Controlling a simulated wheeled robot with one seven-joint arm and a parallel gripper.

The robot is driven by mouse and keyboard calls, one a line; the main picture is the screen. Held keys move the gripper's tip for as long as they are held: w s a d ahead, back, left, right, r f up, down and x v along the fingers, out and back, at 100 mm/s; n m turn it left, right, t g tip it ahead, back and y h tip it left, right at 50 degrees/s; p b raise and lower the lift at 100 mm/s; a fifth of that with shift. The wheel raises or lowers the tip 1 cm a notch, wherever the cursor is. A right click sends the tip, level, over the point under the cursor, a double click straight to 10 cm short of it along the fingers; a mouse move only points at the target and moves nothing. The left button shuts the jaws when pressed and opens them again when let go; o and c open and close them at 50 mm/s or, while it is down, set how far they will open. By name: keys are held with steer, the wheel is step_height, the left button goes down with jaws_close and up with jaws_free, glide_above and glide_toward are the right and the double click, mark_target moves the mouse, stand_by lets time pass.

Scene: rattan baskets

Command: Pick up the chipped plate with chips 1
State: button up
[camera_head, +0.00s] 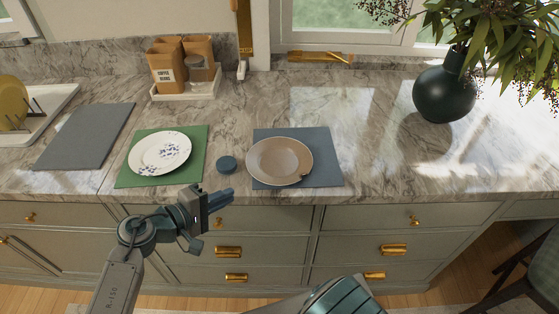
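A brown plate with a pale rim (279,160) lies on a blue-grey mat (330,165) near the counter's front edge. A small notch shows in its rim at the lower right. A white plate with a dark blue pattern (160,153) lies on a green mat (190,176) to the left; I see no clear chip on it. My gripper (224,198) is in front of the counter edge, below and between the two plates, touching neither plate. It looks empty, but its finger gap is not clear.
A grey mat (85,136) lies at the left. A white tray (187,94) with containers stands behind. A dark vase (444,92) with a plant stands at right. The marble right of the brown plate is clear.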

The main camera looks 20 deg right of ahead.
glide_toward(262, 182)
steer(key=x, duration=0.3)
steer(key=shift+w+d+f+p, duration=0.1)
steer(key=shift+w+d+p, duration=0.05)
steer(key=shift+w+p, duration=0.15)
steer(key=p+x, duration=0.1)
steer(key=x, duration=0.4)
steer(key=shift+s+d+p, duration=0.1)
steer(key=shift+d+p, duration=0.05)
steer(key=shift+p, duration=0.2)
steer(key=shift+f, duration=0.1)
steer(key=shift+d, duration=0.1)
jaws_close()
